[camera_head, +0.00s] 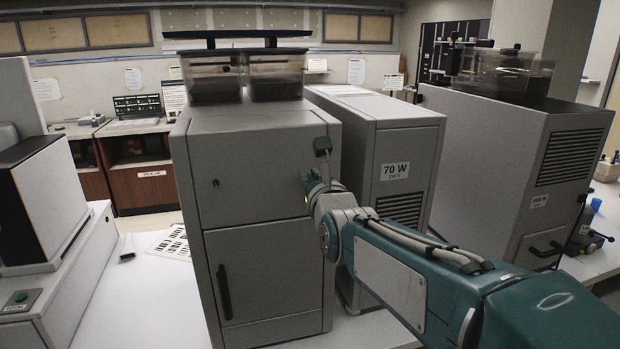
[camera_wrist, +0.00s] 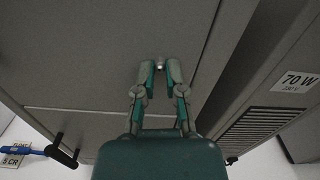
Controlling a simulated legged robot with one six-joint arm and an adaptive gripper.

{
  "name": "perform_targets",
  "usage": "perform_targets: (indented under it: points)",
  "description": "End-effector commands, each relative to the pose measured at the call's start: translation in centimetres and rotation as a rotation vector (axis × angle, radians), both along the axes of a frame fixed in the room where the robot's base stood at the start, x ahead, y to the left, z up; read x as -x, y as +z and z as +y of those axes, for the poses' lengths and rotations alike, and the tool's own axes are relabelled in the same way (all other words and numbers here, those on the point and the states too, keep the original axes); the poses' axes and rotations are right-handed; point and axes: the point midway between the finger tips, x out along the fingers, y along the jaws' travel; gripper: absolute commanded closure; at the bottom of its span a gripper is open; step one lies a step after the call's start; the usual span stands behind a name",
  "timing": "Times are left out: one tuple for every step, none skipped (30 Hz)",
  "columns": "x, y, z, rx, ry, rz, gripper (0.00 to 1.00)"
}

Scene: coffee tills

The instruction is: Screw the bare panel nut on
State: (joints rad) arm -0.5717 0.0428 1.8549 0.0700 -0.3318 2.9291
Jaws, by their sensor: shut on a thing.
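A grey cabinet-like machine (camera_head: 255,158) fills the middle of the head view, and its front panel (camera_wrist: 110,50) fills most of the wrist view. My gripper (camera_wrist: 160,68) points at the upper part of this front. Its two green fingers are shut on a small shiny metal piece, seemingly the panel nut (camera_wrist: 160,66), at the fingertips. The nut is close to the panel; I cannot tell whether it touches or sits on a thread. In the head view my wrist hides most of the gripper near the machine's right front edge. A small dark fitting (camera_head: 216,183) shows on the panel's left.
A second grey machine labelled 70 W (camera_head: 395,172) stands close on the right; its label also shows in the wrist view (camera_wrist: 299,81). A lower door has a black handle (camera_head: 224,292). A larger grey machine (camera_head: 520,150) stands further right. White counter (camera_head: 150,295) is clear at front left.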

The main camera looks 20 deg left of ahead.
Motion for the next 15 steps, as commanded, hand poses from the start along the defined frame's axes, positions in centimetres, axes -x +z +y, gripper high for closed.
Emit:
perform_targets:
  points:
    - [-0.05,-0.57,0.02,0.009,0.0,0.01,1.0]
    - [-0.04,-0.58,0.03,0.009,0.0,0.01,0.81]
    - [-0.04,-0.57,0.05,0.009,0.0,0.01,0.64]
    - [-0.05,-0.55,0.06,0.01,0.0,0.008,0.63]
    - [-0.04,-0.51,0.07,0.009,0.0,0.007,0.63]
    - [-0.04,-0.46,0.1,0.01,0.0,0.006,0.63]
    - [-0.03,-0.43,0.11,0.009,0.001,0.005,0.63]
    - [-0.03,-0.41,0.13,0.01,0.001,0.005,0.63]
    - [-0.02,-0.38,0.14,0.009,0.001,0.004,0.63]
    - [-0.03,-0.36,0.14,0.009,0.001,0.004,0.63]
    - [-0.02,-0.34,0.16,0.01,0.001,0.003,0.63]
    - [-0.02,-0.32,0.17,0.01,0.001,0.003,0.63]
    - [-0.02,-0.3,0.17,0.009,0.001,0.002,0.63]
    - [-0.01,-0.27,0.19,0.009,0.001,0.002,0.63]
    - [-0.01,-0.2,0.2,0.009,0.001,0.002,0.63]
